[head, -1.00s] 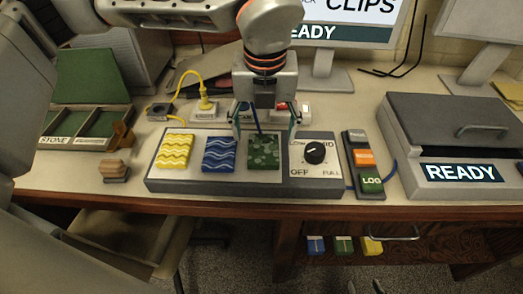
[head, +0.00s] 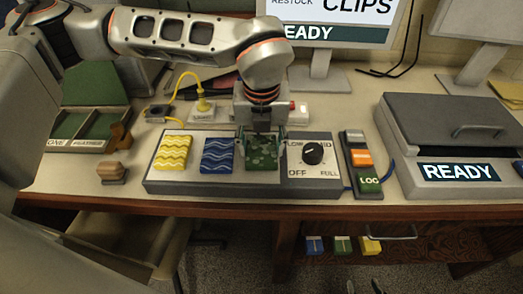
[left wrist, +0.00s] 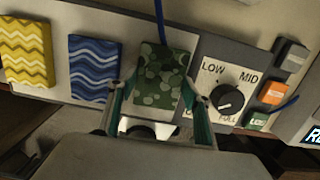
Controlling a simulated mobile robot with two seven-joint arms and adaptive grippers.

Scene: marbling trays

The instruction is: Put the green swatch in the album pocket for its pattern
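The green swatch (head: 263,158), with paler rounded blotches, lies on the right of the grey panel's white plate. It also shows in the left wrist view (left wrist: 160,75). My left gripper (head: 262,137) is low over it, with its fingers apart, one on each side. In the left wrist view its teal-edged fingers (left wrist: 159,108) straddle the swatch's near end; I cannot tell whether they touch it. The open green album (head: 88,87) stands at the left, with pockets labelled FEATHER and another whose label is partly cut off. My right gripper is out of view.
A yellow zigzag swatch (head: 173,153) and a blue wavy swatch (head: 218,155) lie left of the green one. A dial (head: 313,153) and a button strip (head: 361,160) are to its right. A wooden stamp (head: 112,172) stands near the album. A grey lidded box (head: 450,125) is at the right.

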